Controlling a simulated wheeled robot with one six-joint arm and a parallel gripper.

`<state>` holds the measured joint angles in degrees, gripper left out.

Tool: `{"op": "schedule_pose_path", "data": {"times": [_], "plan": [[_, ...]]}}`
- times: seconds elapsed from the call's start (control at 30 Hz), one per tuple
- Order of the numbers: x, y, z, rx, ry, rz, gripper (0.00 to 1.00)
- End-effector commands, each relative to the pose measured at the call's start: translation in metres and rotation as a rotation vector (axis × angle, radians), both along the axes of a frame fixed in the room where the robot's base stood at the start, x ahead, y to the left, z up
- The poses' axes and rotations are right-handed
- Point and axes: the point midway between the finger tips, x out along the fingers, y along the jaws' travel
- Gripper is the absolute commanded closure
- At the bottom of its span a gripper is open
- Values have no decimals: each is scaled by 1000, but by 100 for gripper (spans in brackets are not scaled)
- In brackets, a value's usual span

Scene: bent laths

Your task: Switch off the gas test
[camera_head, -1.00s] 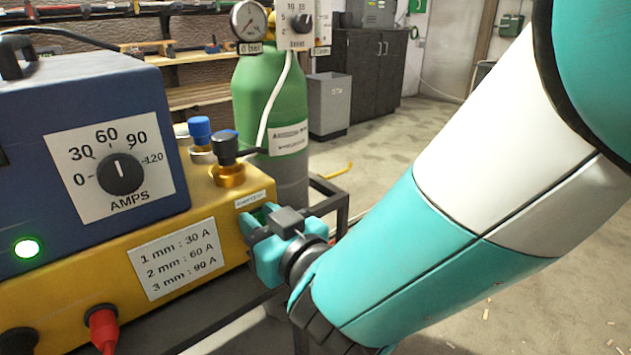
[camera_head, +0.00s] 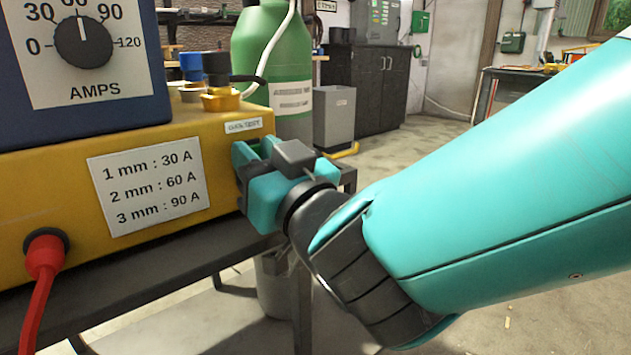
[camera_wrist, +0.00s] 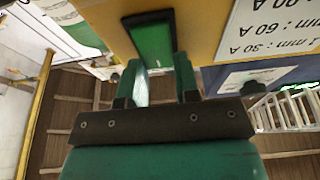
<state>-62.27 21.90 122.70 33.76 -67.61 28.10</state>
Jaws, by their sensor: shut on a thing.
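A small label reading GAS TEST (camera_head: 243,126) sits on the yellow unit above my gripper. Which way the rocker is tipped I cannot tell.
The blue welder box (camera_head: 100,100) with its AMPS dial (camera_head: 84,42) sits on the yellow unit. A red plug (camera_head: 46,255) and cable leave the front. A green gas cylinder (camera_head: 275,75) stands behind. A dark metal cart frame (camera_head: 200,262) lies below. Open floor is at right.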

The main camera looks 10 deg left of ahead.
Motion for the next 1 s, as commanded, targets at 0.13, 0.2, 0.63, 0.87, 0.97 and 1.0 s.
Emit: {"op": "schedule_pose_path", "data": {"times": [0.13, 0.2, 0.63, 0.87, 0.97, 1.0], "plan": [[0, 0, 0, 13, -10, 0, 94], [0, 0, 1, 14, -10, 0, 94], [0, -1, 1, 11, -10, 0, 45], [-2, -3, -2, 11, -9, 0, 45], [-9, -10, -8, 10, -9, 1, 45], [-14, -15, -11, 10, -10, 2, 45]]}}
